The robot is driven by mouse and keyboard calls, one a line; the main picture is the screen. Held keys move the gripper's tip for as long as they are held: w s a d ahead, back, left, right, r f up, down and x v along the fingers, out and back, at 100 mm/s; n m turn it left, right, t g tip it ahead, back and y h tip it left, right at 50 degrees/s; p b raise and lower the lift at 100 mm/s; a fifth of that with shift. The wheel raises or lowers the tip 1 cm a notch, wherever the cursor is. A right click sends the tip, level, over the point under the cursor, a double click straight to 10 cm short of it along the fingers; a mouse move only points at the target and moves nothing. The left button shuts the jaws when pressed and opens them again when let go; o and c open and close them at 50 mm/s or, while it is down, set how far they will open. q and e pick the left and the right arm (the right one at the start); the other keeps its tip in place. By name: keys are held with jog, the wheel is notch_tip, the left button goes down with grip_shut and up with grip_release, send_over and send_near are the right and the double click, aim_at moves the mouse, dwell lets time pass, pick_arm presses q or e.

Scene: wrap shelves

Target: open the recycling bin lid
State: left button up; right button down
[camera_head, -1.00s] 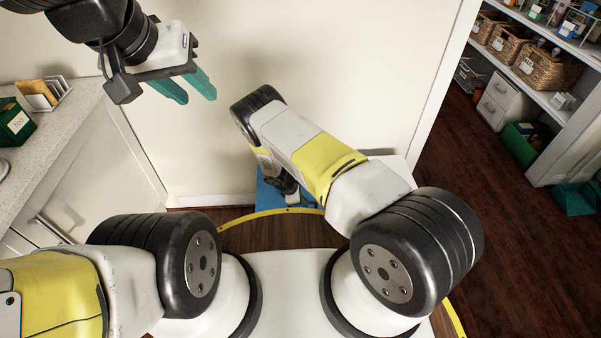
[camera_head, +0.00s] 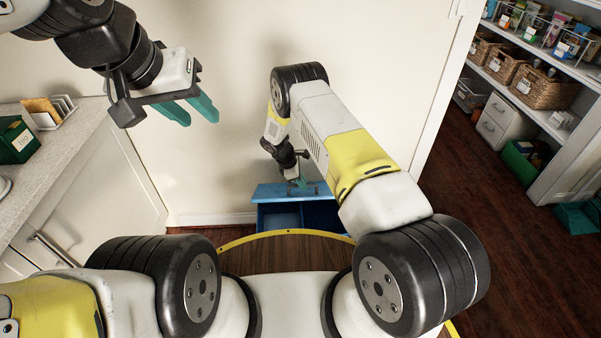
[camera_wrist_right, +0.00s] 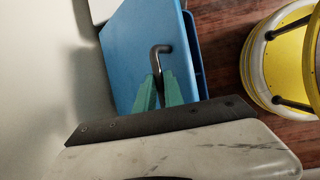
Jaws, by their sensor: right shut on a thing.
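The blue recycling bin (camera_head: 318,218) stands low against the wall, mid-view in the head view. Its lid (camera_head: 268,192) seems tilted up, with a recessed blue opening showing below its edge. My right gripper (camera_head: 299,184) is at the lid. In the right wrist view the teal fingertips (camera_wrist_right: 159,88) are shut on the dark bent handle (camera_wrist_right: 161,52) of the flat blue lid (camera_wrist_right: 127,50). How far the lid is raised is hard to tell. My left gripper (camera_head: 197,108) hangs in the air at upper left, open and empty, away from the bin.
A counter (camera_head: 75,140) with a green box (camera_head: 15,140) stands on the left. Shelves with wicker baskets (camera_head: 542,86) and a green crate (camera_head: 525,160) stand on the right. The wooden floor (camera_head: 460,215) between is clear.

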jog(key=shift+w+r, duration=0.55)
jog(key=shift+w, duration=0.3)
jog(key=c, duration=1.5)
grip_release()
jog(key=shift+f, duration=0.15)
jog(key=shift+o, duration=0.2)
jog(key=shift+s+a, duration=0.1)
jog(key=v, duration=0.7)
jog(key=shift+r, duration=0.45)
jog(key=shift+a, duration=0.1)
